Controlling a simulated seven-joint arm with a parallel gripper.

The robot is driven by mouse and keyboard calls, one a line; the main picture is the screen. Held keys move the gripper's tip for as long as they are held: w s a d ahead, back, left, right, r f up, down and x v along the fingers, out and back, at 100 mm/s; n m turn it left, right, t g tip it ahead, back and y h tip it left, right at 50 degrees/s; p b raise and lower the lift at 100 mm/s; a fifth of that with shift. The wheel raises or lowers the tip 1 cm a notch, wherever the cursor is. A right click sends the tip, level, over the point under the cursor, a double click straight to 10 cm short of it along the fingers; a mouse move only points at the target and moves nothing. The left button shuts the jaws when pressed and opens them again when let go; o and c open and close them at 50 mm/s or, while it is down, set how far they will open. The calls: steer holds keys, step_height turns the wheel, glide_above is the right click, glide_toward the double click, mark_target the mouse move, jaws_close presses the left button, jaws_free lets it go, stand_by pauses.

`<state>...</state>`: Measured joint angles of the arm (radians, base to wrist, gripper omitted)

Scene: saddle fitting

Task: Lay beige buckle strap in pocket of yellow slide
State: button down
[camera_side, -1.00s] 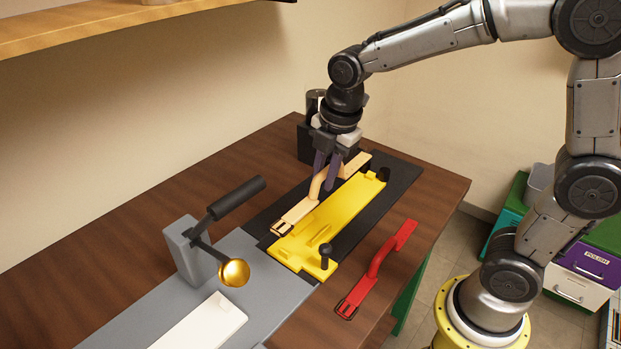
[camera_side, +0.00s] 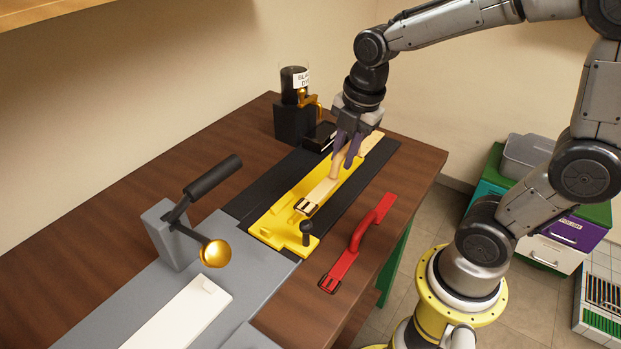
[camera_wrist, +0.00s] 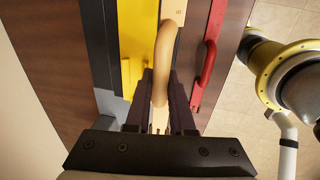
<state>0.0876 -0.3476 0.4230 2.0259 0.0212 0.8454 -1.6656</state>
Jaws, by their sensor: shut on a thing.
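The beige buckle strap (camera_side: 324,191) has a dark-framed buckle at its near end and a raised arched loop in its middle. My gripper (camera_side: 345,160) is shut on that loop, its dark fingers either side of it. The strap is lined up lengthwise over the yellow slide (camera_side: 271,230), buckle toward the slide's near end. I cannot tell whether it rests in the pocket or hangs just above it; the strap hides most of the pocket. In the wrist view the beige loop (camera_wrist: 164,60) rises between my fingers, with the yellow slide (camera_wrist: 133,35) to its left.
A red buckle strap (camera_side: 352,255) lies on the wood bench to the right of the slide. A black knob (camera_side: 306,228) stands at the slide's near right corner. A lever press with a brass disc (camera_side: 214,253) stands at the left. A dark jar (camera_side: 294,80) is at the back.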

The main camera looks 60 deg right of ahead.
steer(key=w+f, duration=0.4)
steer(key=w, duration=0.1)
steer(key=w+f, duration=0.2)
steer(key=shift+w+d+f, duration=0.25)
steer(key=shift+w+f, duration=0.25)
steer(key=shift+f, duration=0.8)
steer(key=shift+w+f, duration=0.15)
steer(key=shift+f, duration=0.8)
steer(key=shift+f, duration=0.2)
steer(key=c, duration=0.8)
jaws_free()
steer(key=shift+r, duration=0.1)
